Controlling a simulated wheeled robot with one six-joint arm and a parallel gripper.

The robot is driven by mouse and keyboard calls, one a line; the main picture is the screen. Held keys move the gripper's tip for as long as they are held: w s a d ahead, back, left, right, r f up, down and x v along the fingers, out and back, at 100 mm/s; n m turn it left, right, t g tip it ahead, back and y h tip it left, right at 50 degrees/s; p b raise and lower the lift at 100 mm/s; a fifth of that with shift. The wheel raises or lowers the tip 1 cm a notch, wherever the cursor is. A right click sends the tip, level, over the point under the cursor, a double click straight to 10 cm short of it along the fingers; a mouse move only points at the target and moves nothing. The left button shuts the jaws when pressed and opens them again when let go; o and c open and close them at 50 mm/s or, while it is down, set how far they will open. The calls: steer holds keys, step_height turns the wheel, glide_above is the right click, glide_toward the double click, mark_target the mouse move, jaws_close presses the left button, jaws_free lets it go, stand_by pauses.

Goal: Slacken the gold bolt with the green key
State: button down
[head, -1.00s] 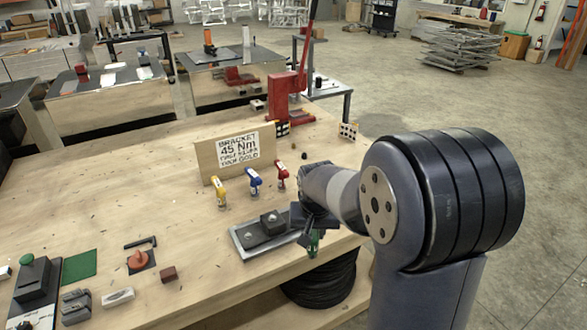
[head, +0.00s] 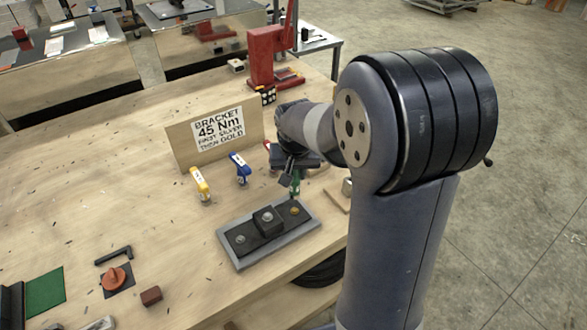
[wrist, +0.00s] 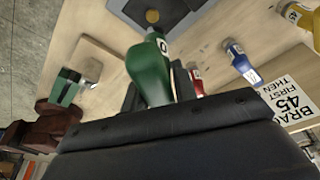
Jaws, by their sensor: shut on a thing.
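The gold bolt (head: 295,209) sits at the right end of the dark bracket (head: 255,229) on a grey plate. It also shows at the top of the wrist view (wrist: 152,16). My gripper (head: 293,168) is shut on the green key (head: 295,185), whose green handle fills the middle of the wrist view (wrist: 150,72). The key hangs down, just beyond the gold bolt in the head view. It appears apart from the bolt. The key's tip is hard to make out.
Yellow (head: 200,184) and blue (head: 239,168) keys stand before the sign (head: 218,133), which reads 45 Nm, first silver then gold. A red key (wrist: 195,80) is near my gripper. A red press (head: 268,60) stands behind. Bare tabletop lies left of the plate.

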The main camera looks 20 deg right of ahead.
mark_target(293, 191)
steer(key=shift+r, duration=0.1)
steer(key=shift+f, duration=0.2)
steer(key=shift+f+b, duration=2.9)
steer(key=shift+f, duration=0.4)
steer(key=shift+r, duration=0.2)
steer(key=shift+n, duration=0.5)
steer(key=n+y, duration=0.1)
steer(key=n, duration=0.2)
steer(key=shift+f, duration=0.1)
steer(key=n+y+b, duration=0.1)
steer(key=n, duration=0.2)
steer(key=n+b, duration=0.1)
steer(key=n, duration=0.3)
steer(key=shift+a+g+y, duration=0.15)
steer(key=shift+g+y, duration=0.25)
steer(key=n+g+b, duration=0.1)
steer(key=n, duration=0.4)
steer(key=shift+s+a+n+y, duration=0.1)
steer(key=shift+n+y, duration=0.3)
steer(key=n+g, duration=0.1)
steer(key=n, duration=0.1)
steer(key=n+g, duration=0.1)
steer(key=n, duration=0.2)
steer(key=shift+s, duration=0.15)
